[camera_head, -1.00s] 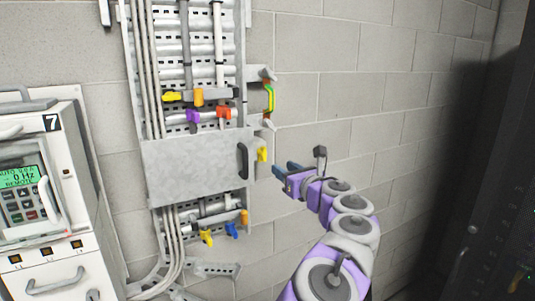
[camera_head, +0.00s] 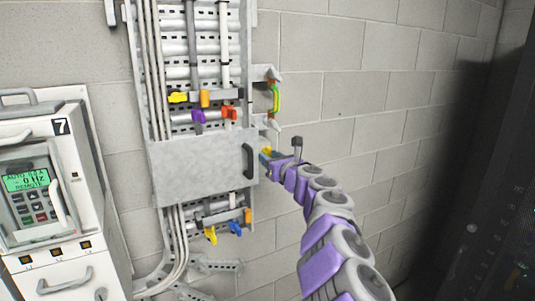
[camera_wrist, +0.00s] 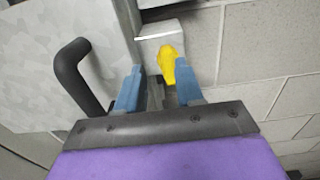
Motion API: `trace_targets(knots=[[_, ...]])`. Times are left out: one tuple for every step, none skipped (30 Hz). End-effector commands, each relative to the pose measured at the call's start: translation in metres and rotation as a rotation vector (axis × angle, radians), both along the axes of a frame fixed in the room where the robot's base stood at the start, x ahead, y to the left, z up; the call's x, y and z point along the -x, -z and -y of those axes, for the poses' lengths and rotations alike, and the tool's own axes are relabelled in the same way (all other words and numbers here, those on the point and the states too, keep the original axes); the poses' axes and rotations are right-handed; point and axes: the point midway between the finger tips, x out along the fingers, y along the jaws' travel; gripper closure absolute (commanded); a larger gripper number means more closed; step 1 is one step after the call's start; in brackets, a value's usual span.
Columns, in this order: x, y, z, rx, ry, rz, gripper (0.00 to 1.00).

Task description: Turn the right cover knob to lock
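The right cover knob is yellow (camera_wrist: 168,63) and sits on a small grey bracket at the right edge of the grey cover (camera_head: 200,172). In the head view the knob (camera_head: 266,151) is partly hidden by my gripper (camera_head: 264,160). In the wrist view my gripper (camera_wrist: 158,80) is open, with one blue finger to the left of the knob and one to the right. The knob lies between and slightly beyond the fingertips, with gaps visible on both sides. The cover's black handle (camera_wrist: 75,75) is left of the fingers.
Several coloured valve handles, such as a red one (camera_head: 230,113) and a blue one (camera_head: 235,228), are above and below the cover. A white cabinet (camera_head: 60,200) stands at the left. A dark cabinet (camera_head: 490,200) is at the right.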

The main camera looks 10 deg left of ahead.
Motion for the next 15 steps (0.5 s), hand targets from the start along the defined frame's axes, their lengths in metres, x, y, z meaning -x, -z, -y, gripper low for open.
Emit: trace_targets(knots=[[-0.002,-0.001,-0.003,-0.002,-0.005,-0.002,0.61],[-0.004,-0.001,-0.003,-0.003,-0.005,-0.002,0.61],[-0.007,0.000,-0.003,-0.004,-0.004,-0.003,0.61],[-0.008,0.000,-0.002,-0.004,-0.003,-0.004,0.61],[-0.010,0.000,-0.002,-0.005,-0.002,-0.003,0.61],[-0.012,0.000,-0.002,-0.006,-0.001,-0.003,0.61],[-0.013,-0.001,-0.002,-0.006,0.000,-0.003,0.61],[-0.014,-0.001,-0.003,-0.006,0.000,-0.002,0.61],[-0.015,-0.002,-0.004,-0.004,-0.001,-0.001,0.61],[-0.015,-0.002,-0.006,-0.004,-0.002,0.001,0.61],[-0.016,-0.002,-0.008,-0.003,-0.002,0.001,0.61],[-0.016,-0.002,-0.010,-0.003,-0.002,0.002,0.61],[-0.017,-0.002,-0.011,-0.003,-0.002,0.002,0.61],[-0.017,-0.002,-0.012,-0.003,-0.001,0.002,0.61],[-0.018,-0.001,-0.012,-0.003,-0.001,0.002,0.61]])
